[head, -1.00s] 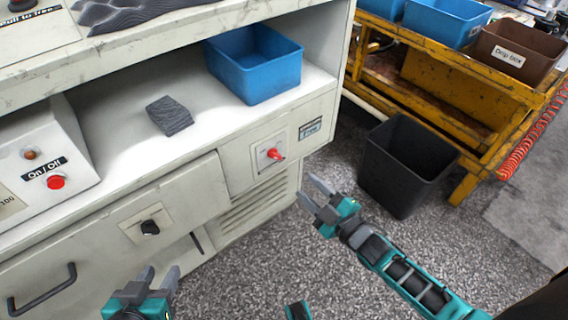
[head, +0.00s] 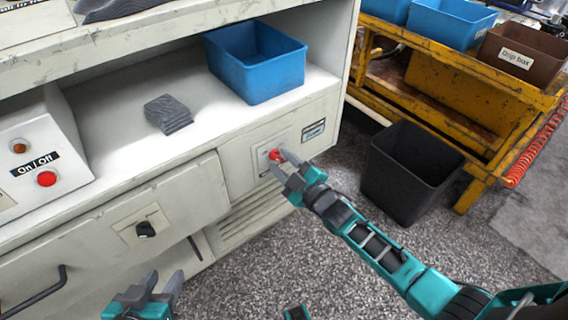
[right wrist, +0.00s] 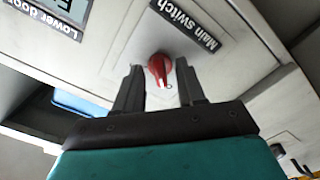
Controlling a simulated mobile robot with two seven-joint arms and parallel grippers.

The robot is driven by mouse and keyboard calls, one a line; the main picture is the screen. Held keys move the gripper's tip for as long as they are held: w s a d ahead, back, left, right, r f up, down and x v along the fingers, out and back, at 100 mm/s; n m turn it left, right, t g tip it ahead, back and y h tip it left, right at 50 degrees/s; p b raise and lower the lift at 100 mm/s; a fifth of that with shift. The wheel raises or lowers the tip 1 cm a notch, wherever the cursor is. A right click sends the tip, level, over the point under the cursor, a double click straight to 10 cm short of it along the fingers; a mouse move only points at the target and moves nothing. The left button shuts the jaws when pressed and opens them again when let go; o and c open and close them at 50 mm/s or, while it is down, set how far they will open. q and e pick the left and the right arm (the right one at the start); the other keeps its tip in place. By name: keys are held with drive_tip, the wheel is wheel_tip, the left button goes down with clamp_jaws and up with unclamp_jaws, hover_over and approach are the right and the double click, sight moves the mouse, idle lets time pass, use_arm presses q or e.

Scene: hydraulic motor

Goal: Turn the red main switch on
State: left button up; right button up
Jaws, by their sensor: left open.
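The red main switch (head: 275,155) is a small red rotary knob on a light plate on the front of the grey-white cabinet. In the right wrist view the red knob (right wrist: 160,69) shows under a "Main switch" label. My right gripper (head: 281,163) is at the switch. Its two fingers (right wrist: 160,88) are open, one on each side of the knob, with visible gaps between them and the knob. My left gripper (head: 163,283) is open and empty, low in front of the cabinet, away from the switch.
A black knob (head: 146,229) and a red On/Off button (head: 47,178) are on the cabinet to the left. A blue bin (head: 256,72) and a dark grey block (head: 168,114) sit on the shelf. A black bin (head: 408,172) stands on the floor at right.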

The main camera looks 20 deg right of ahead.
clamp_jaws()
